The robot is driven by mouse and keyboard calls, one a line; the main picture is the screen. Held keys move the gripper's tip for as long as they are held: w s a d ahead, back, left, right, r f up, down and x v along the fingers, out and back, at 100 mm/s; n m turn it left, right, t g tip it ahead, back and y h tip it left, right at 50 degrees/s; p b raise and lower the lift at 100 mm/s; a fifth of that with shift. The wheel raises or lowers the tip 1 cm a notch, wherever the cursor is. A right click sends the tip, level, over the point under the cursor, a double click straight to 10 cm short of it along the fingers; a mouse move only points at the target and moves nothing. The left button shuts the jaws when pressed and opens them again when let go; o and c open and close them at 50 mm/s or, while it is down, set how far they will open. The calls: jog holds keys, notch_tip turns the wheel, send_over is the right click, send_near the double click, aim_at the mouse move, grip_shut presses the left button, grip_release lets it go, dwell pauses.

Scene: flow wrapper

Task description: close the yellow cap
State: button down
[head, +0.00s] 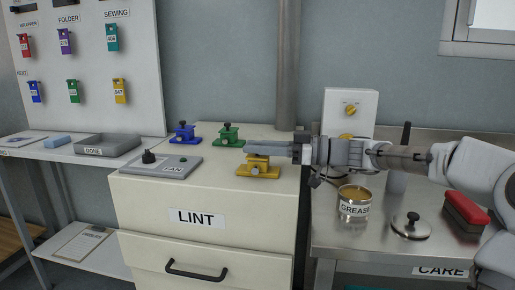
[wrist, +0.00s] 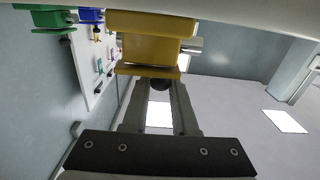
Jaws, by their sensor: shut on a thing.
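A yellow fixture (head: 258,171) stands on the cream cabinet top, with a small metal pin on its front. It fills the upper middle of the wrist view (wrist: 150,42), with a dark round knob (wrist: 160,85) on it. My gripper (head: 252,149) reaches in level from the right, its fingers just over the fixture. In the wrist view my gripper (wrist: 160,88) has its two fingertips on either side of the knob, shut on it. The fingers hide the knob in the head view. I cannot tell whether the yellow cap is fully down.
Blue (head: 183,132) and green (head: 229,134) fixtures with dark knobs stand behind. A grey FAN control box (head: 160,166) is at the left. A grease tin (head: 354,203), a lid (head: 411,226) and a red-topped brush (head: 466,213) are on the steel table at the right.

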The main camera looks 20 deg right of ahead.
jog(key=c, duration=0.7)
grip_release()
jog(key=shift+d, duration=0.15)
jog(key=p+v, duration=0.4)
jog(key=v, duration=1.3)
jog(key=shift+s+p, duration=0.2)
jog(key=shift+p, duration=0.2)
